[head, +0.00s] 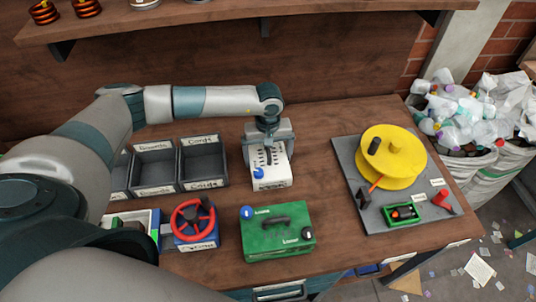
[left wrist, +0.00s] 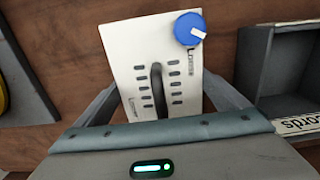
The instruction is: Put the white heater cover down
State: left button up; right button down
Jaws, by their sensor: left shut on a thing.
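The white heater cover (head: 272,184) has a blue knob, rows of dark slots and a black handle. My left gripper (head: 268,150) points down over it on the middle of the bench and is shut on it. In the left wrist view the white cover (left wrist: 127,75) lies between the fingers of the left gripper (left wrist: 158,98), with its blue knob at the top right. I cannot tell whether its underside touches the bench. My right gripper is not in view.
Grey labelled bins (head: 202,161) stand just left of the cover. A green box (head: 262,241) with knobs sits in front. A red wheel (head: 193,220) is at front left. A grey board (head: 352,170) with a yellow reel (head: 385,165) is at right. Bare bench lies between cover and board.

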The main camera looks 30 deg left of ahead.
pick_arm(q)
jog(key=shift+f, duration=0.15)
jog(key=o, duration=0.8)
